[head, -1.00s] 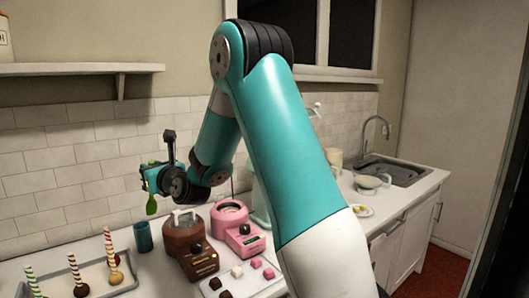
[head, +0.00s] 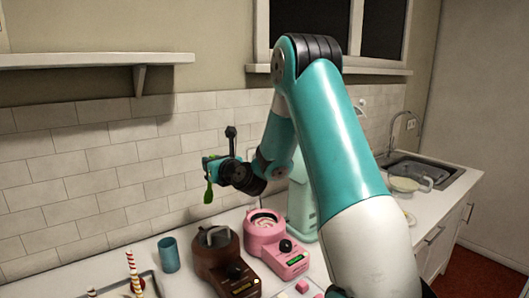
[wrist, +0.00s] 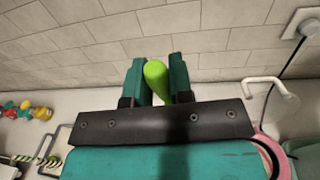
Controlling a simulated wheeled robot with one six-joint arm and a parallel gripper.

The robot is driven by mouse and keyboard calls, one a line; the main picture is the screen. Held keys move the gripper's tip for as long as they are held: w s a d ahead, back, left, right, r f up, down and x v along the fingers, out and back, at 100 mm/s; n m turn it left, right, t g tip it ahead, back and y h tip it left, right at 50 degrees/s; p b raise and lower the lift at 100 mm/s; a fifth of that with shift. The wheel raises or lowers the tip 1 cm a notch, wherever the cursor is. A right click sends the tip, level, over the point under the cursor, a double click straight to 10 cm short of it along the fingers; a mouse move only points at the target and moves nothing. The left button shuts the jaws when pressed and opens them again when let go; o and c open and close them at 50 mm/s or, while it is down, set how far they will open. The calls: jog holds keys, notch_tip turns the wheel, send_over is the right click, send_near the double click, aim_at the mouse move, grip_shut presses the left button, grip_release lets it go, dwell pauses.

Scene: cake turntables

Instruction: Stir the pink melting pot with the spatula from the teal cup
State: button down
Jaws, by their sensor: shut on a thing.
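My gripper (head: 208,167) is shut on a green spatula (head: 208,192), which hangs down in the air in the head view. In the wrist view the spatula's bright green end (wrist: 156,78) sits between the two teal fingers. The teal cup (head: 169,255) stands upright on the counter, below and left of my gripper, with nothing seen in it. The pink melting pot (head: 265,238) stands on the counter, below and right of my gripper, with pale contents in its bowl. The spatula is apart from both.
A brown melting pot (head: 222,268) stands between the cup and the pink pot, with a grey handle-like piece over its top. A pale teal appliance (head: 302,205) stands close behind the pink pot. Striped sticks (head: 131,270) stand at the lower left. The tiled wall (head: 90,190) is behind.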

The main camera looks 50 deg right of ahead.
jog(key=s+d+g+y+p, duration=0.2)
jog(key=s+d+p, duration=0.6)
jog(key=d, duration=0.8)
notch_tip(320, 180, down, 12)
jog(key=s+b, duration=0.1)
jog(key=b, duration=0.8)
jog(key=shift+s+f, duration=0.2)
jog(key=shift+f+b, duration=0.1)
jog(key=shift+b, duration=0.2)
jog(key=shift+f, duration=0.45)
